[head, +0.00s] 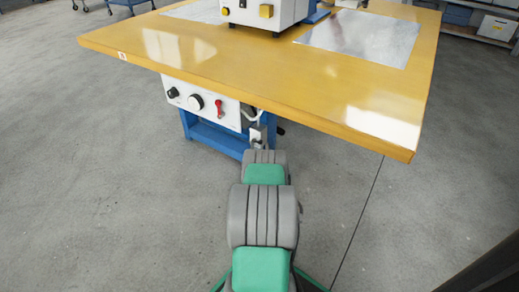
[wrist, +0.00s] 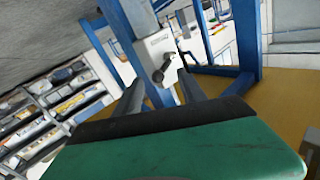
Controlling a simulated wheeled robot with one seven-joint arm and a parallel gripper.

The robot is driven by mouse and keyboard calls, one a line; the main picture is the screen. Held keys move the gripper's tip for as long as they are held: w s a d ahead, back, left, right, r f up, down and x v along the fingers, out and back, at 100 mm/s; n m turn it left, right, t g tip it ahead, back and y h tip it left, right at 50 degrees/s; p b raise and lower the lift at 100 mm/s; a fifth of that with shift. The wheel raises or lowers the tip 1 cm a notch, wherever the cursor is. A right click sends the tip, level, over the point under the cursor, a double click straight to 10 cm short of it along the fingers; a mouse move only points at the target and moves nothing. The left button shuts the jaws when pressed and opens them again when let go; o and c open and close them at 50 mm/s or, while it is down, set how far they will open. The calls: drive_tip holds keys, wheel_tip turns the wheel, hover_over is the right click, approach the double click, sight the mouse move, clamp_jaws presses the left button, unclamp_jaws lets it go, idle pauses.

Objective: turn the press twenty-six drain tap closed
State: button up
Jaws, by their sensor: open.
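In the wrist view, a small dark lever-like handle (wrist: 163,70) sits on a pale grey plate (wrist: 155,48) with a small label, fixed to a blue frame. It looks like the drain tap, but the label is too small to read. My gripper (wrist: 163,88) is open, its two grey fingers on either side of the plate's lower part, and nothing is visibly held. Contact with the handle cannot be told. In the head view my gripper (head: 258,138) is under the front edge of the yellow table, and my arm hides most of the area around it.
The yellow tabletop (head: 330,95) overhangs my gripper. A white panel (head: 180,100) with dark and white knobs and a red lever (head: 219,108) hangs to the left. Blue legs (head: 210,135) stand beneath. A white machine (head: 265,12) stands on top. Floor in front is clear.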

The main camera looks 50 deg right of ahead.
drive_tip(key=shift+w+d, duration=0.4)
drive_tip(key=shift+d, duration=0.15)
drive_tip(key=shift+c, duration=0.6)
clamp_jaws()
drive_tip(key=shift+r, duration=0.1)
